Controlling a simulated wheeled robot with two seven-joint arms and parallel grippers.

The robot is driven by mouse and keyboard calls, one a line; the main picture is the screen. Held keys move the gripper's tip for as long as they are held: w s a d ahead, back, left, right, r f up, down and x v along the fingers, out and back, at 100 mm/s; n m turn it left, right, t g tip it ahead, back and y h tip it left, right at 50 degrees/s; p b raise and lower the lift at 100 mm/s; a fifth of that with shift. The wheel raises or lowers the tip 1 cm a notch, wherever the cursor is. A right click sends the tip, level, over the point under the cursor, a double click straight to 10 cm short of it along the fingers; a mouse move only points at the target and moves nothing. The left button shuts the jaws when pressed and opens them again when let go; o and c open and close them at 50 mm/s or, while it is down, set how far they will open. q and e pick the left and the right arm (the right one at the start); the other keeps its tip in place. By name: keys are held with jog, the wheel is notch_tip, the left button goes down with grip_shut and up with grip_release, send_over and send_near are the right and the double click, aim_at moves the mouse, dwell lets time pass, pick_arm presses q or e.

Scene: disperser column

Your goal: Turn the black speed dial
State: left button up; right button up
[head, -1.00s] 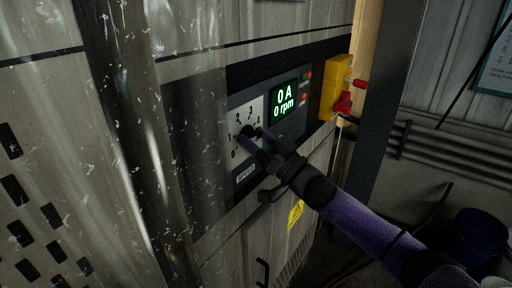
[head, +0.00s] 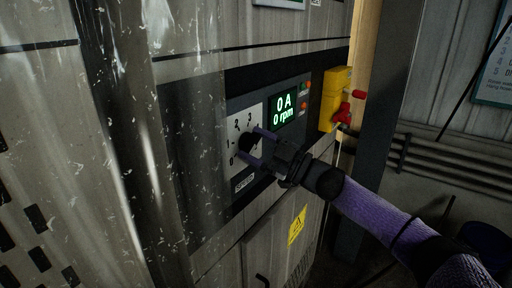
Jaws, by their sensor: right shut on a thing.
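The black speed dial (head: 245,145) sits on a pale scale plate (head: 236,128) with numbers, above a small label reading SPEED. My right gripper (head: 256,147) reaches in from the lower right, with its two fingers on either side of the dial and shut on it. The fingers and wrist cover part of the dial's right side and the scale. The green display (head: 285,108) to the right reads 0 A and 0 rpm. My left gripper is not in view.
A yellow box with a red handle (head: 337,100) is mounted right of the panel. A clear strip curtain (head: 150,130) hangs at the left. A yellow warning sign (head: 297,225) is on the cabinet below. Pipes run along the right wall.

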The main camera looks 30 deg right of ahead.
jog(key=shift+f+n, duration=0.15)
jog(key=shift+n, duration=0.15)
jog(key=o, duration=1.2)
jog(key=shift+c, duration=0.2)
jog(key=b+v, duration=0.1)
jog(key=v, duration=0.9)
